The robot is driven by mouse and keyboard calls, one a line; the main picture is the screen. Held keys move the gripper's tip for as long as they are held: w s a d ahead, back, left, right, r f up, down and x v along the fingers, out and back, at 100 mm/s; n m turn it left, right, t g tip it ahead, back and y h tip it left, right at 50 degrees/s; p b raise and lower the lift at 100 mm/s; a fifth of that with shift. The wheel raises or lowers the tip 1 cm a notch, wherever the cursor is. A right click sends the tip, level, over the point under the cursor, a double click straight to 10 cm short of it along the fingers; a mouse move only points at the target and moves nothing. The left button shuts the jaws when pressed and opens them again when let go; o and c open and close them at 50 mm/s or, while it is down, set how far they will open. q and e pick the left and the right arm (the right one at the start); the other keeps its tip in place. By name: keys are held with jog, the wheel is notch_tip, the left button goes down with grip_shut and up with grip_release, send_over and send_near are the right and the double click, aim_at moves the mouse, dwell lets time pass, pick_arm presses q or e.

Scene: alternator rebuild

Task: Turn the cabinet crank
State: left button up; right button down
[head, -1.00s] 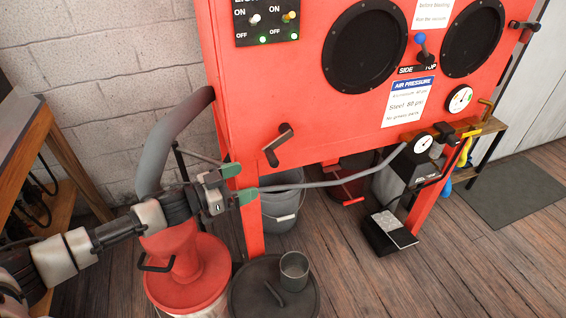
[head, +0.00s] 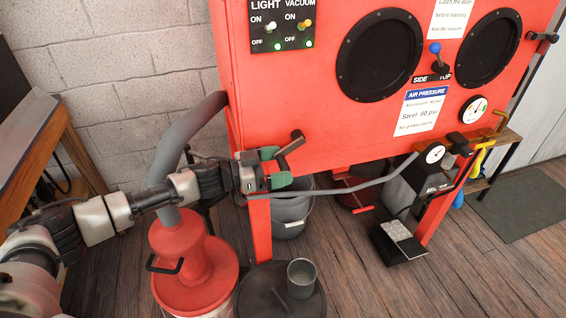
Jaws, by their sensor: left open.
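The dark cabinet crank (head: 290,145) sits on the lower left front of the red cabinet (head: 290,100). It slants from upper right to lower left. My left gripper (head: 277,167) has green-tipped fingers and is open at the crank's lower end. One fingertip is just above and left of that end and the other is below it. I cannot tell whether either finger touches the crank. My right gripper is not in view.
A red vacuum canister (head: 190,265) with a thick grey hose (head: 180,140) stands below my left arm. A round black lid or tray (head: 255,300) holds a metal cup (head: 301,278). A grey bucket (head: 291,212) and foot pedal (head: 398,243) are under the cabinet.

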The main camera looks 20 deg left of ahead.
pick_arm(q)
jog(key=shift+w+d, duration=0.4)
jog(key=shift+d, duration=0.2)
jog(key=shift+f, duration=0.1)
jog(key=c, duration=1.1)
jog(key=shift+f, duration=0.15)
